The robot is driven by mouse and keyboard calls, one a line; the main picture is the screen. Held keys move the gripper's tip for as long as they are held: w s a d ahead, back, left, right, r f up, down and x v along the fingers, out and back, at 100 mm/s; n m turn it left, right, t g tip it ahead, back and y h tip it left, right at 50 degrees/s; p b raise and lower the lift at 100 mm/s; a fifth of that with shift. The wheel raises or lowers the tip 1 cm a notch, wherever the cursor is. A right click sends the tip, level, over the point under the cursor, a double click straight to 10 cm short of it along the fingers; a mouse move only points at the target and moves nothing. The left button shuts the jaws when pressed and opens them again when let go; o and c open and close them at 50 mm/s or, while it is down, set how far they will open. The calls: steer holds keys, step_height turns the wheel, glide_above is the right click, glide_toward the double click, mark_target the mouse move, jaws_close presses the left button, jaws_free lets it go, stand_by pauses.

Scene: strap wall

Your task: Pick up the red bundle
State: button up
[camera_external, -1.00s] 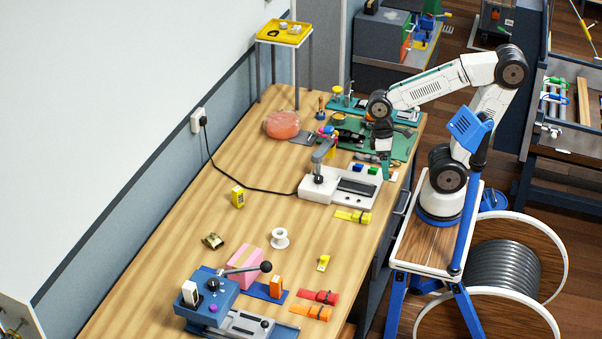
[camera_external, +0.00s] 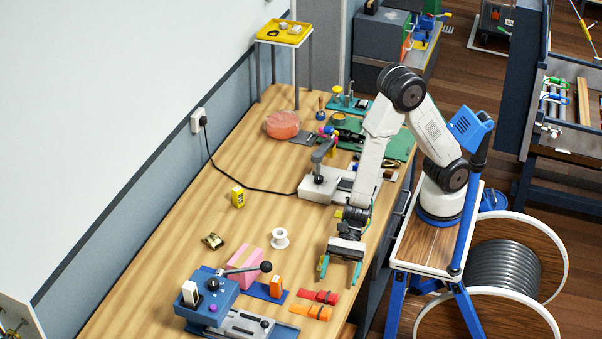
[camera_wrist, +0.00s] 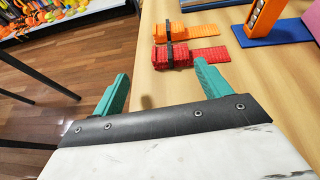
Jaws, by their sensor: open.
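The red bundle (camera_external: 318,297) lies flat on the wooden workbench (camera_external: 262,207) near its front right edge. It is a red strap with a dark band around it. In the wrist view the red bundle (camera_wrist: 180,56) lies just beyond my open fingers, with its flat tail to the right. My gripper (camera_external: 339,272) is open and empty, its green fingers pointing down, a little behind and to the right of the bundle. In the wrist view my gripper (camera_wrist: 160,84) has its fingers spread wide, apart from the bundle.
An orange bundle (camera_external: 311,312) lies close beside the red one. A blue lever machine (camera_external: 213,297), an orange block (camera_external: 276,286) and a pink box (camera_external: 245,263) stand to the left. A white spool (camera_external: 279,238) stands farther back. The bench edge drops off at right.

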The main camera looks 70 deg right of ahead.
mark_target(328, 293)
steer(key=shift+w+m+t, duration=0.4)
steer(key=shift+w+m, duration=0.1)
steer(key=shift+w, duration=0.05)
steer(key=shift+w+a, duration=0.15)
steer(key=shift+a, duration=0.1)
steer(key=x, duration=0.7)
steer(key=shift+a+r, duration=0.1)
steer(key=shift+a, duration=0.15)
steer(key=c, duration=1.1)
